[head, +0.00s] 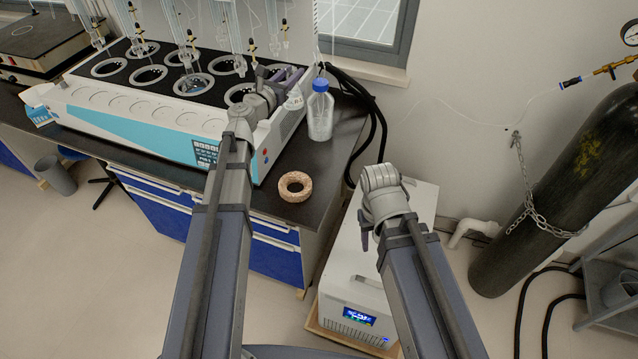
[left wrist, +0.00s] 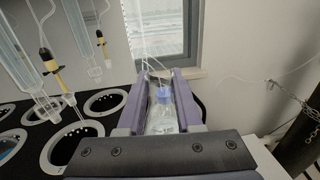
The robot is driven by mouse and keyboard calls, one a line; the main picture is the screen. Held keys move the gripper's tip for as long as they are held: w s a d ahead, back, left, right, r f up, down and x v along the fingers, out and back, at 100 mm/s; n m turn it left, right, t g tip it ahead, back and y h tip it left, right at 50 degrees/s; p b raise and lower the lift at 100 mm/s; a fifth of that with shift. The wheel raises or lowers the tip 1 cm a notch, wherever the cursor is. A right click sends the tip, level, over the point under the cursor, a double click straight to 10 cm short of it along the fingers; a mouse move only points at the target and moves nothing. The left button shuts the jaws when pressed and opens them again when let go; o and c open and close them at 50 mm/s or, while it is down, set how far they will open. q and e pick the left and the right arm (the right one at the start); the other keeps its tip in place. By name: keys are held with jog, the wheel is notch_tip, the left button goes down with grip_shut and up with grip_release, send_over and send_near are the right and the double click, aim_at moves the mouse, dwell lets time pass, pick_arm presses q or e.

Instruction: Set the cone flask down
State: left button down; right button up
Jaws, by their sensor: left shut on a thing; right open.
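My left gripper (head: 288,78) is over the right end of the white multi-position distiller (head: 120,125). It is shut on the clear cone flask (head: 295,100), whose body shows just below the purple-grey fingers. In the left wrist view the fingers (left wrist: 160,100) flank the clear flask (left wrist: 160,124), partly hidden by the gripper body. A cork ring (head: 295,197) lies empty on the dark bench top (head: 240,205), nearer than the gripper. My right gripper (head: 367,230) hangs low above the white unit, empty and open; its fingertips are mostly hidden.
Glass tubes hang over the distiller's round wells. A white unit (head: 400,270) and a gas cylinder (head: 560,190) stand right.

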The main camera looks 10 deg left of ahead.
pick_arm(q)
jog(key=w+d+f+y+b, duration=0.1)
jog(key=d+f+b, duration=0.1)
jog(key=f+b, duration=0.5)
jog(key=w+d+f+n+y+b, duration=0.1)
jog(key=d+f+b, duration=0.2)
jog(key=f+b, duration=0.4)
jog(key=shift+w+d+f, duration=0.15)
jog(key=shift+d+f, duration=0.1)
jog(key=shift+f, duration=0.15)
pick_arm(e)
notch_tip(320, 180, down, 15)
jog(key=shift+r, duration=0.1)
pick_arm(q)
notch_tip(320, 180, down, 10)
jog(key=b, duration=1)
pick_arm(e)
notch_tip(320, 180, down, 10)
pick_arm(q)
jog(key=shift+f+b, duration=0.15)
jog(key=shift+b, duration=0.15)
jog(key=c, duration=0.6)
grip_release()
jog(key=v, duration=1.2)
